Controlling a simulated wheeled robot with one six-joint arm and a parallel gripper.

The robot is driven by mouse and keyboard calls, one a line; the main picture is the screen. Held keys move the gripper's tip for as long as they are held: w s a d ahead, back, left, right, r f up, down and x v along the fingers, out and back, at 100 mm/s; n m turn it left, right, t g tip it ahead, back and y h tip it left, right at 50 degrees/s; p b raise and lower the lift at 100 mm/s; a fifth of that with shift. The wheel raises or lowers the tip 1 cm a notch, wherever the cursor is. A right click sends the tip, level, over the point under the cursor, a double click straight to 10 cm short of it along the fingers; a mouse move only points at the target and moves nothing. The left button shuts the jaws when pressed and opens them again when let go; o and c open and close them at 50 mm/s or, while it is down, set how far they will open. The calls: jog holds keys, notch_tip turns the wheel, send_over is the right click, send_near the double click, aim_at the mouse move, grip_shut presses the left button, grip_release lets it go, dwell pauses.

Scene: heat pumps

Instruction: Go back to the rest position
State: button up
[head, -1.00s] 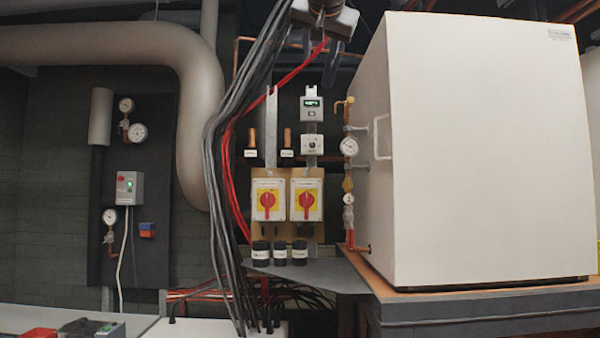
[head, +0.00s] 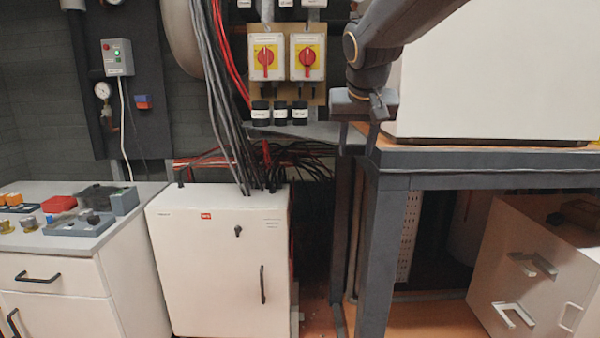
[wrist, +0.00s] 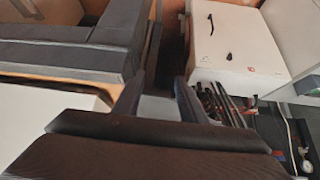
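My gripper (head: 360,138) hangs from my arm at the upper right of the head view, fingers pointing down. It is in front of the grey bench's left end, just right of the small black pots. In the wrist view my gripper (wrist: 157,100) has its two fingers apart, with nothing seen between them. The task names no other object.
The grey bench (head: 480,159) with the white unit (head: 500,80) is close by my gripper. Two red rotary switches (head: 266,57) are on the wall. A white cabinet (head: 220,270) and a white counter (head: 60,240) stand left. Drawers (head: 530,275) lie under the bench.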

jog(key=s+d+f+g+b, duration=0.2)
jog(key=s+d+f+g, duration=0.1)
jog(key=s+f, duration=1)
jog(key=s+d+f+g+b, duration=0.2)
jog(key=s+d+f+g, duration=0.1)
jog(key=s+f, duration=1.1)
notch_tip(320, 180, down, 6)
jog(key=shift+s+d+f+n+g+y, duration=0.25)
jog(key=shift+s+n+g+y, duration=0.05)
jog(key=shift+g, duration=0.3)
